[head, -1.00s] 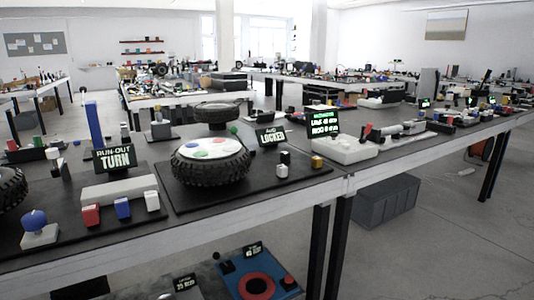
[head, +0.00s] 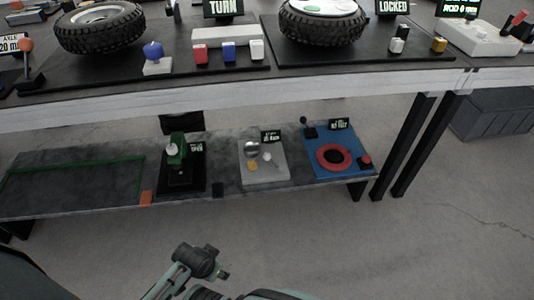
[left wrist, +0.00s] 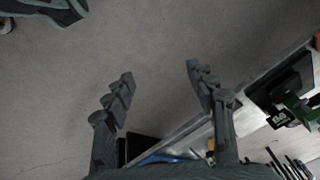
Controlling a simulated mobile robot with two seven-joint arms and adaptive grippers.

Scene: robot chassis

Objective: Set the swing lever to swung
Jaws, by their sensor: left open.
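No part in view is clearly labelled as the swing lever. On the lower shelf, a short black-knobbed lever (head: 304,121) stands at the back left corner of a blue base (head: 345,171) with a red ring (head: 333,157). Beside it, a grey base (head: 276,176) carries a silver ball and a small yellow part. A green device (head: 175,149) stands on a black base further left. My left gripper (left wrist: 160,72) is open and empty over bare floor in the left wrist view. A grey-green part of my arm shows low in the head view. My right gripper is not in view.
The worktable edge (head: 230,88) overhangs the lower shelf (head: 222,190). Dark table legs (head: 408,145) stand right of the shelf. A grey bin (head: 492,115) is further right. The floor in front of the shelf is clear. An orange-knobbed lever (head: 26,46) stands on the tabletop.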

